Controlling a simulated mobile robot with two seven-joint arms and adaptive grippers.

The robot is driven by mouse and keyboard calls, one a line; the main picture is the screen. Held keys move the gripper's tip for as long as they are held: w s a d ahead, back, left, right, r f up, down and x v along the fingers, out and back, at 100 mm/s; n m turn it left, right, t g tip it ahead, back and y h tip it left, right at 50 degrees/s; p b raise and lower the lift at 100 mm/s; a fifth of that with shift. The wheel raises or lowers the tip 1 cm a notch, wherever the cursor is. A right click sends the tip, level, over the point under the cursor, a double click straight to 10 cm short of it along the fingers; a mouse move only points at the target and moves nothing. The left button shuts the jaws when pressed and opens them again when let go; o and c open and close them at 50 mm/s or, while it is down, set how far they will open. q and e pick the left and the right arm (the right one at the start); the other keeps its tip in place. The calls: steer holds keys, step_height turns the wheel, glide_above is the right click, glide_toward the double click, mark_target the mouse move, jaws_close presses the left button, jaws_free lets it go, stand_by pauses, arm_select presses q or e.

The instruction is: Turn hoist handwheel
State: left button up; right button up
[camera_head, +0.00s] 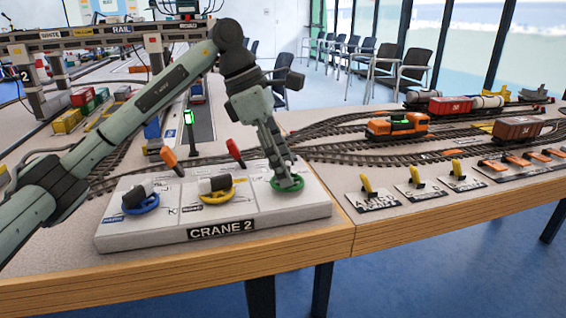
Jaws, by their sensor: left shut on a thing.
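A white control panel labelled CRANE 2 (222,230) sits near the table's front edge. It carries a blue handwheel (141,202) at left, a yellow handwheel (217,192) in the middle and a green handwheel (287,185) at right. The picture does not show clearly which wheel is the hoist one. My left arm reaches in from the left, and my left gripper (288,180) points down, shut on the green handwheel and hiding part of it. Orange (172,160) and red (235,152) levers stand behind the wheels. My right gripper is not in view.
Yellow switch levers (415,175) on small plates stand right of the panel. Tracks with an orange locomotive (397,125) and wagons (518,129) lie behind them. A green-lit signal post (189,125) and gantry crane frames stand behind the panel. The table front edge is close.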

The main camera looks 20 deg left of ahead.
arm_select(q)
steer(key=shift+n, duration=0.4)
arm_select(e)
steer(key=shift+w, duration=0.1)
arm_select(q)
steer(key=shift+s+n+t, duration=0.1)
steer(key=shift+n+t, duration=0.3)
steer(key=shift+n, duration=0.2)
steer(key=n+t+y, duration=0.1)
steer(key=n, duration=0.2)
steer(key=shift+s+d+b, duration=0.1)
steer(key=shift+b, duration=0.25)
steer(key=shift+n+t+y, duration=0.3)
steer(key=shift+n, duration=0.8)
steer(key=n+y, duration=0.1)
steer(key=n, duration=0.2)
steer(key=shift+s+d+t+b, duration=0.1)
steer(key=shift+d+t+b, duration=0.05)
steer(key=shift+t+b, duration=0.2)
steer(key=shift+d+n+y+b, duration=0.1)
steer(key=shift+n+y+b, duration=0.45)
steer(key=shift+n, duration=1.25)
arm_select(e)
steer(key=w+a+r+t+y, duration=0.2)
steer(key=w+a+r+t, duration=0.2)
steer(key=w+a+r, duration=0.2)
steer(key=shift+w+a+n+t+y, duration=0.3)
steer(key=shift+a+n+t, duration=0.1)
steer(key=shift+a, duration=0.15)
